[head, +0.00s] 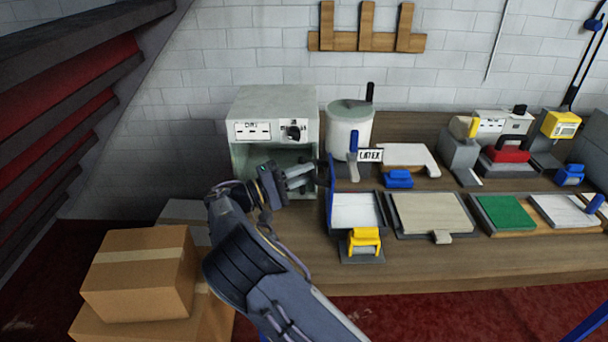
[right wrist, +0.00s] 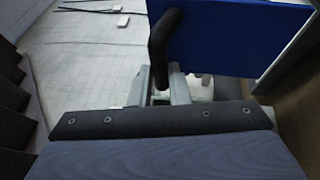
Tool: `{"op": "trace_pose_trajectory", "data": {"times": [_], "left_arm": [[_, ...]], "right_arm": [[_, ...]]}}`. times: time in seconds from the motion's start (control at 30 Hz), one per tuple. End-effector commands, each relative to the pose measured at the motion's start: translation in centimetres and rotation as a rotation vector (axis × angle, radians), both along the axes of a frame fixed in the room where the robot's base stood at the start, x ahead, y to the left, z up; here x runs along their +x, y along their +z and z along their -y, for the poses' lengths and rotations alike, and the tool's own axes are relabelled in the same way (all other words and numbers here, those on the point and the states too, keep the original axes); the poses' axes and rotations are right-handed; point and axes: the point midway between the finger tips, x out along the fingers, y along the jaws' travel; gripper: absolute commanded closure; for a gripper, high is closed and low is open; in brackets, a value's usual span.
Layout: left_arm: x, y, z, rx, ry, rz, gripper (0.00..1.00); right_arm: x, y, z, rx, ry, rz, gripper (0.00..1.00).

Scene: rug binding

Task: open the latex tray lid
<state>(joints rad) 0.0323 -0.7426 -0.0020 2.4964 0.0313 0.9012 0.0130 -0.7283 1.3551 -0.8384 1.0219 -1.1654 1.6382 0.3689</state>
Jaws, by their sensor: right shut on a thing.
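The latex tray (head: 355,211) sits on the bench with a white surface inside. Its blue lid (head: 330,197) stands roughly upright along the tray's left side, seen nearly edge-on. The lid fills the upper right of the right wrist view (right wrist: 235,35), with a black handle (right wrist: 160,42) at its left edge. My right gripper (head: 310,180) is left of the lid; in the wrist view its fingers (right wrist: 162,90) are shut on the handle. The grip itself is too small to tell in the head view. My left gripper is not in view.
A grey open-fronted cabinet (head: 273,104) stands behind my right gripper. A white pot (head: 349,132) and a LATEX label (head: 370,156) are behind the tray. A yellow stand (head: 364,240) is in front. A beige board (head: 432,213) lies to the right. Cardboard boxes (head: 139,283) stand lower left.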

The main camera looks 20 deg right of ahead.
Motion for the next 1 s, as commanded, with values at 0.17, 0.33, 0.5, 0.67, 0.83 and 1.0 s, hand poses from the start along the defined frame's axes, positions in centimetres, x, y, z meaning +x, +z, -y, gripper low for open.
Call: {"op": "trace_pose_trajectory", "data": {"times": [0.17,0.33,0.5,0.67,0.83,1.0], "left_arm": [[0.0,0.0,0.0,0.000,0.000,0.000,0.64],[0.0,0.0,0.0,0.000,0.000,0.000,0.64],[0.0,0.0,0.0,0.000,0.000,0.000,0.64],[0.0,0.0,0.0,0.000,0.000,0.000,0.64],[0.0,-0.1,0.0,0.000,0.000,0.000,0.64],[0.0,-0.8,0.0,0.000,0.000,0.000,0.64]], "right_arm": [[0.0,0.0,-0.1,-0.004,0.002,-0.001,1.00],[0.0,0.0,0.0,-0.003,0.002,-0.001,1.00],[0.0,0.0,0.0,-0.002,0.002,-0.001,0.66],[0.0,0.0,0.0,-0.002,0.001,-0.001,0.62],[0.0,-0.1,-0.2,-0.002,0.001,0.000,0.62],[-0.2,-0.6,-2.2,-0.002,0.004,0.001,0.62]]}}
